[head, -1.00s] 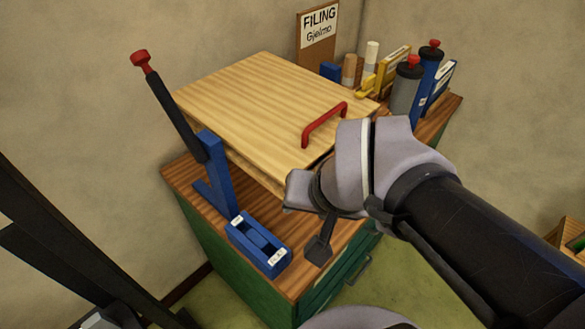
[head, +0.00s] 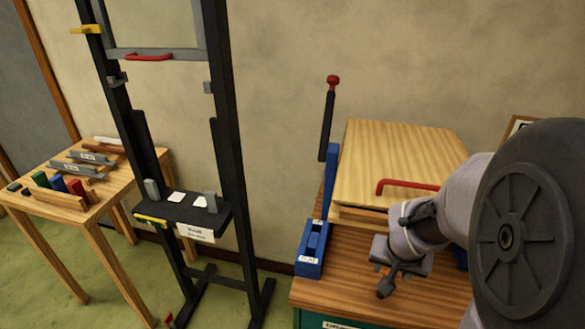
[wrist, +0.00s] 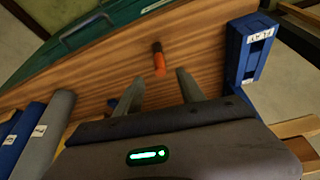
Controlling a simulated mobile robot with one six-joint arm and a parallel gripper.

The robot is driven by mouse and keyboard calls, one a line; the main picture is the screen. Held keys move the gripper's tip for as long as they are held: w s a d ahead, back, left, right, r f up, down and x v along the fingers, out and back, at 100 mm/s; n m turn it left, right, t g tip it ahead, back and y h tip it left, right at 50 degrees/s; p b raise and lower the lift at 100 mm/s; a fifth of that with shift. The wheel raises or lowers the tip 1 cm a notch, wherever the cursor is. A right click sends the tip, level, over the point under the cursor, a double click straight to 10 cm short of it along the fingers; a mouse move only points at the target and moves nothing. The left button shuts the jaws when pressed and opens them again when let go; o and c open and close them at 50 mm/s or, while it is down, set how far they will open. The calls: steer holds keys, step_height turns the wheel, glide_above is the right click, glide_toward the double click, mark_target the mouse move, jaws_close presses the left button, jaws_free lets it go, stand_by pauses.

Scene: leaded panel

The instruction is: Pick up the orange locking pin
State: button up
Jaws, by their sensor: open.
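The orange locking pin (wrist: 159,64) lies on the brown wooden bench top (wrist: 205,58) in the wrist view, with a dark end pointing away from me. My gripper (wrist: 158,80) is open, with one finger on each side just short of the pin. The pin is between the finger lines and does not look held. In the head view my gripper (head: 386,280) is low over the bench, right of the blue labelled holder (head: 312,248). A small orange patch shows at the fingers there; the rest of the pin is hidden.
A pale wooden box with a red handle (head: 405,185) stands behind my gripper. A blue lever stand with a red knob (head: 333,80) is left of it. A black easel (head: 232,130) and a wooden side table (head: 85,205) stand further left.

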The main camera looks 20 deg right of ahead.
steer(key=b+x, duration=0.4)
steer(key=x, duration=0.6)
steer(key=shift+d+f+b, duration=0.1)
steer(key=shift+f+b, duration=0.25)
steer(key=shift+f, duration=0.05)
steer(key=shift+w+d+f, duration=0.1)
steer(key=shift+c, duration=0.7)
jaws_close()
